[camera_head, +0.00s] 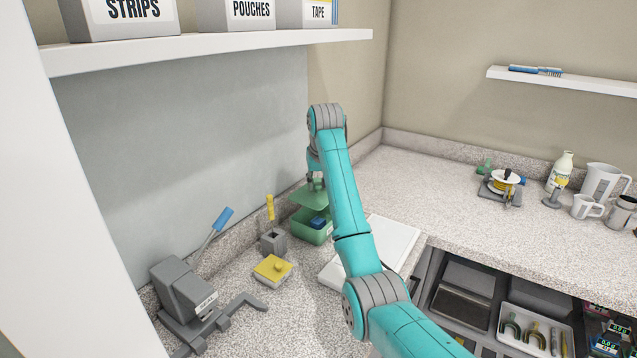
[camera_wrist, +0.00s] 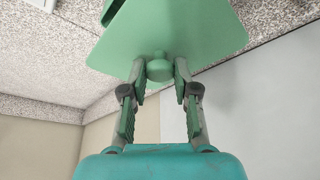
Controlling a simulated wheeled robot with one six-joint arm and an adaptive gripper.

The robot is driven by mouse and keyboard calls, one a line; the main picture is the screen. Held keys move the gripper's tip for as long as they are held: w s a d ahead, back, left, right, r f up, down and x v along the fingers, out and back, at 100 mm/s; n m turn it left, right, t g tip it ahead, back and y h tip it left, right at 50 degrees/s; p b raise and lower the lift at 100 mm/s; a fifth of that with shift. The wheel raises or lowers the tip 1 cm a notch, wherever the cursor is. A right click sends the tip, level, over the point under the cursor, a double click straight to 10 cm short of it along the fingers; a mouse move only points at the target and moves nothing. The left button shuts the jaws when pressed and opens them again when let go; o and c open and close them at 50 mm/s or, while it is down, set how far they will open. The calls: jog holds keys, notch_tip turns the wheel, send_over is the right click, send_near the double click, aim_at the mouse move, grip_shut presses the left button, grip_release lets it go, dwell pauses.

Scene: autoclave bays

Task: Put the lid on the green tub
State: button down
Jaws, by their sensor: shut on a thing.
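The green tub (camera_head: 309,232) stands on the speckled counter near the back wall, its top open, with a blue object (camera_head: 318,223) inside. The flat green lid (camera_head: 306,197) is above the tub, apart from its rim, and looks roughly level. My gripper (camera_head: 313,183) is over the lid, partly hidden by my arm. In the wrist view my gripper (camera_wrist: 159,72) is shut on the round knob in the middle of the lid (camera_wrist: 200,38). A bit of green at the top edge there looks like the tub (camera_wrist: 112,9).
Left of the tub stand a grey block with a yellow-handled tool (camera_head: 271,240), a yellow-topped block (camera_head: 272,269) and a grey sealer with a blue handle (camera_head: 183,290). A white board (camera_head: 394,240) lies to the right, partly behind my arm. A shelf (camera_head: 210,46) hangs above.

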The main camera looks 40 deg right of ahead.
aim_at(319, 195)
jog(key=shift+f, duration=0.1)
jog(key=shift+f, duration=3.2)
jog(key=shift+c, duration=1.5)
grip_release()
jog(key=shift+r, duration=0.1)
jog(key=shift+r, duration=3.4)
